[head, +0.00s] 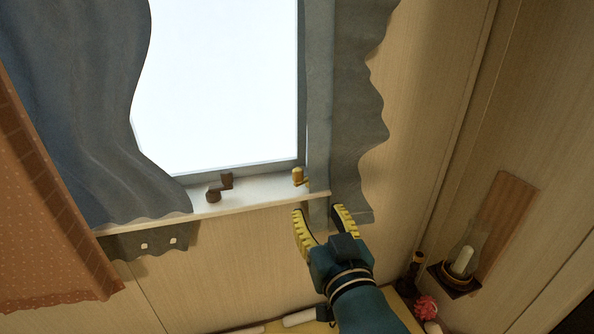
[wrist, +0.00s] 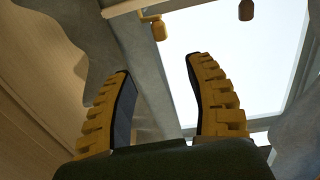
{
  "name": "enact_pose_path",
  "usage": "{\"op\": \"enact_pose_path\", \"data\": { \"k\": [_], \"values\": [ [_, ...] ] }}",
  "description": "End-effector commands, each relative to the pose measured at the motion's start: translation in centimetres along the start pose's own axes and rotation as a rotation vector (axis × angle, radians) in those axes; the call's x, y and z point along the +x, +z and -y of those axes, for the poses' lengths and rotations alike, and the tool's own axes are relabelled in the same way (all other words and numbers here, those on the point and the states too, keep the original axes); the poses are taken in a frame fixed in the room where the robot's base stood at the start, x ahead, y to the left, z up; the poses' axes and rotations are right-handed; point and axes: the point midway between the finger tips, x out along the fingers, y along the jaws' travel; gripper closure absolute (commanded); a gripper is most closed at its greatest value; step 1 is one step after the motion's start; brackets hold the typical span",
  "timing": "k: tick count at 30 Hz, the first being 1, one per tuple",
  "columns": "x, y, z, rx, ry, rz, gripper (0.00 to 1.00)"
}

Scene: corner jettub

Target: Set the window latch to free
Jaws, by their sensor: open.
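A small brass latch (head: 298,177) stands at the right end of the window sill, with a short upright knob. In the wrist view the brass latch (wrist: 158,28) shows at the top, beyond my fingertips. A brown crank-like handle (head: 220,187) sits further left on the sill; it also shows in the wrist view (wrist: 246,10). Neither is labelled, so I cannot tell for sure which is the window latch. My gripper (head: 318,211) is open and empty, just below and right of the brass latch, apart from it. My gripper's fingers (wrist: 160,66) point towards the window.
The window sill (head: 255,192) runs below the bright window (head: 225,85). A blue-grey curtain (head: 75,110) hangs left, another (head: 355,110) right, close to my gripper. A candle holder (head: 460,277) is on the right wall.

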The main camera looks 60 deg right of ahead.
Motion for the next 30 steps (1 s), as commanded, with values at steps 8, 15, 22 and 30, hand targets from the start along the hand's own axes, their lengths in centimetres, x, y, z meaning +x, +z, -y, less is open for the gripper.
{"op": "enact_pose_path", "data": {
  "k": [8,15,22,30],
  "values": [
    [6.5,-0.1,0.0,-0.001,0.001,0.004,0.46],
    [12.1,0.0,0.0,-0.001,0.001,0.006,0.46],
    [14.9,0.1,0.0,0.0,0.001,0.004,0.46],
    [15.1,0.3,0.0,0.0,0.0,0.005,0.46]
  ]
}}
